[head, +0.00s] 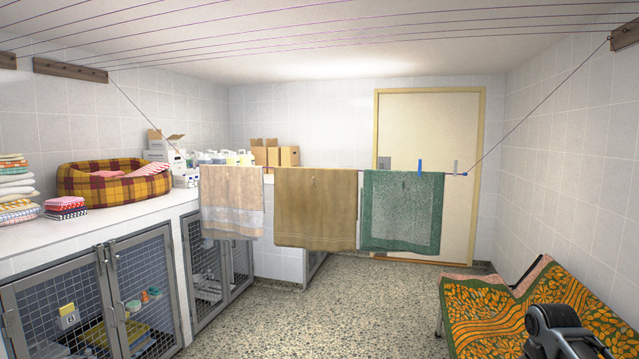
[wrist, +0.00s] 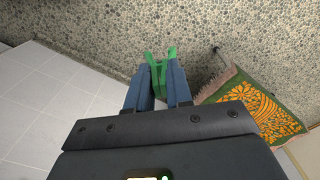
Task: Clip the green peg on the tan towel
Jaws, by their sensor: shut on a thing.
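The tan towel (head: 315,210) hangs over the line in the middle of three towels in the head view. I see no peg on its top edge. The green peg (wrist: 158,68) is in the wrist view, between the blue fingertips of my gripper (wrist: 159,85). The gripper is shut on it, and the peg's two green prongs stick out past the tips. The peg is over the speckled floor in that view, with no towel near it. The fingertips do not show in the head view.
A pinkish-beige towel (head: 232,205) hangs left and a green towel (head: 403,215) right. A blue peg (head: 419,167) and a grey peg (head: 456,167) sit on the line. A bench with a patterned cover (head: 520,310) stands at right. The floor (head: 330,310) below the towels is clear.

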